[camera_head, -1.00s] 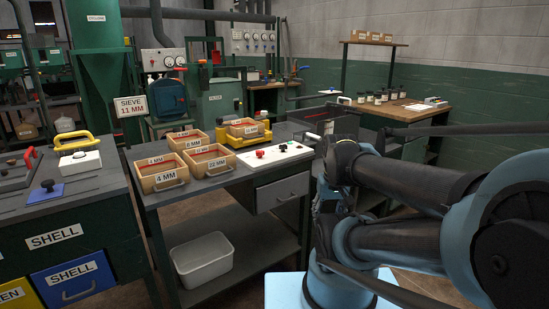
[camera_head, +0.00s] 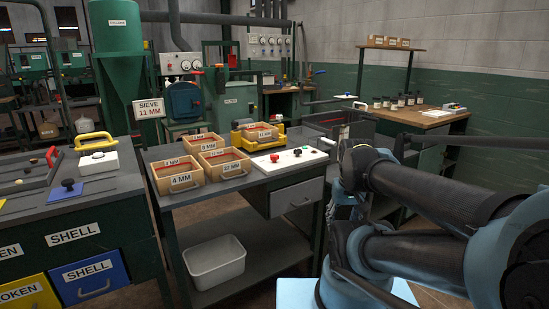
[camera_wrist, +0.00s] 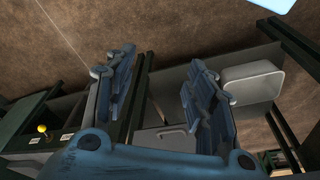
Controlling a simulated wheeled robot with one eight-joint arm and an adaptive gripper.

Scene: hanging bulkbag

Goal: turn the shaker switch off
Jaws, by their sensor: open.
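A white control panel (camera_head: 287,159) lies on the middle table in the head view. It carries a red knob (camera_head: 274,158), a black knob (camera_head: 297,152) and small buttons. The switch positions are too small to tell. In the head view my gripper cannot be made out.
Several wooden sieve boxes (camera_head: 224,163) stand left of the panel. A drawer (camera_head: 297,196) hangs below it, and a white bin (camera_head: 215,262) sits on the lower shelf. A green bench (camera_head: 75,215) stands left, a wooden bench (camera_head: 421,113) behind right.

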